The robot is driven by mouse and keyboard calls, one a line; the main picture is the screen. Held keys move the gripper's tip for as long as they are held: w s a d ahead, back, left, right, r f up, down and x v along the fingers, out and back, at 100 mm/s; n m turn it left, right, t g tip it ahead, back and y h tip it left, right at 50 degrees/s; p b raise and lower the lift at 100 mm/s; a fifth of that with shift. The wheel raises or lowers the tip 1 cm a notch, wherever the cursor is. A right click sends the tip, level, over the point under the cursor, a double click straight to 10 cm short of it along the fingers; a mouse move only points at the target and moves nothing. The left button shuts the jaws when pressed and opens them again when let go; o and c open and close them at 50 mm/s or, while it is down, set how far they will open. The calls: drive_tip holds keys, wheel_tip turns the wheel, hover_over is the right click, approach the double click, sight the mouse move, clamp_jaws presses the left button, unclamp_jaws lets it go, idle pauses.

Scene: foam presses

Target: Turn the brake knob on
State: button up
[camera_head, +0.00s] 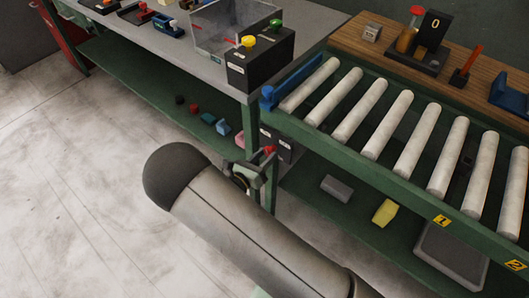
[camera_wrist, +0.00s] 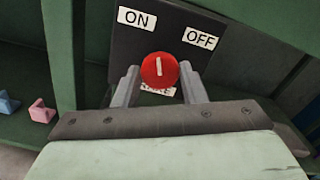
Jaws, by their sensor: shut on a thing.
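The brake knob (camera_wrist: 159,70) is a red round knob with a white line, on a dark panel (camera_wrist: 105,42) with an ON label (camera_wrist: 136,17) at upper left and an OFF label (camera_wrist: 200,38) at upper right. Its line points nearly straight up in the wrist view, between the two labels. A lower label is partly hidden behind the knob. My gripper (camera_wrist: 160,88) is shut on the knob, one finger on each side. In the head view the knob (camera_head: 269,150) shows small on the dark box (camera_head: 284,143) under the table corner, with my gripper (camera_head: 262,158) at it.
The roller conveyor (camera_head: 408,135) stands to the right, with a lower shelf holding a yellow block (camera_head: 385,212) and grey pieces. The grey table (camera_head: 205,55) is at the left, with a box bearing yellow and green knobs (camera_head: 260,62). The floor at left is clear.

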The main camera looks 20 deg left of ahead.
drive_tip(key=shift+n+p, duration=1)
drive_tip(key=shift+n, duration=1.3)
drive_tip(key=o, duration=1)
drive_tip(key=b+v, duration=0.1)
drive_tip(key=v, duration=1.6)
drive_tip(key=shift+s+b, duration=0.3)
